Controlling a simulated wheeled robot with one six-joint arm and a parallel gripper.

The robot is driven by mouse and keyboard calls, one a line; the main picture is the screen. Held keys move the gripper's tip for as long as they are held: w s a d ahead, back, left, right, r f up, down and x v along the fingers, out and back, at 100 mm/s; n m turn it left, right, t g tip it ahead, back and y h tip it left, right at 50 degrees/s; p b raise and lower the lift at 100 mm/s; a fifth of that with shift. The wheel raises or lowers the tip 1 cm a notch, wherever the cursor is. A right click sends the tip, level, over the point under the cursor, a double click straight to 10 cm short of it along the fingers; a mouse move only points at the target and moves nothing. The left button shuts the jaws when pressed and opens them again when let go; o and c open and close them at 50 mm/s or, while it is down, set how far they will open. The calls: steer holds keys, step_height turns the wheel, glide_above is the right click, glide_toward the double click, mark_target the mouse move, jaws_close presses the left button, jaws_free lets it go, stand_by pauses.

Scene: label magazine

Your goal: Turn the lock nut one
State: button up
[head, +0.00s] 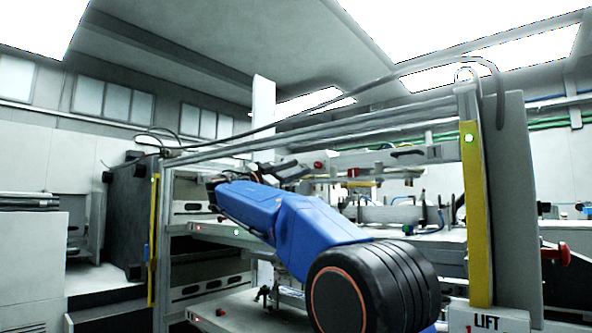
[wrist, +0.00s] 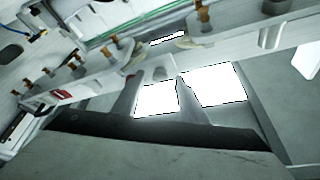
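In the wrist view, several small brass-coloured threaded fittings (wrist: 203,14) stand along a pale rail (wrist: 150,58). I cannot tell which of them, if any, is the lock nut. My gripper (wrist: 160,76) shows there as two grey fingers rising from a dark bar. The fingers are apart with nothing seen between them but bright background. The fingertips lie near the rail's lower edge in the picture; I cannot tell whether they touch it. In the head view my blue arm reaches into the machine, and its far end is small and partly hidden.
The machine frame has yellow posts (head: 478,215) at its right and left. Rails and a dark cable (head: 330,105) cross above my arm. A red knob (head: 557,254) sits at the right. In the wrist view, a red part (wrist: 60,94) lies left of the fingers.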

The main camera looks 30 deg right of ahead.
steer(key=shift+d, duration=0.1)
steer(key=shift+c, duration=0.6)
jaws_close()
steer(key=shift+n+t, duration=0.4)
steer(key=shift+n, duration=0.2)
steer(key=n+t, duration=0.1)
steer(key=n, duration=0.1)
steer(key=n+t, duration=0.1)
steer(key=n, duration=0.1)
steer(key=shift+s+d, duration=0.1)
steer(key=shift+s, duration=0.1)
steer(key=n+t, duration=0.1)
steer(key=n, duration=0.2)
steer(key=n+t+y, duration=0.1)
steer(key=n+t, duration=0.1)
steer(key=n, duration=0.1)
steer(key=shift+s+n, duration=0.15)
steer(key=shift+n, duration=0.25)
steer(key=n+t+y, duration=0.1)
steer(key=n, duration=0.2)
steer(key=n+t+y, duration=0.1)
steer(key=n, duration=0.2)
steer(key=n+t+y, duration=0.1)
steer(key=n, duration=0.2)
steer(key=shift+s+d+r+t, duration=0.1)
steer(key=shift+s+t, duration=0.05)
steer(key=shift+t, duration=0.15)
steer(key=shift+n, duration=0.3)
steer(key=shift+y, duration=0.3)
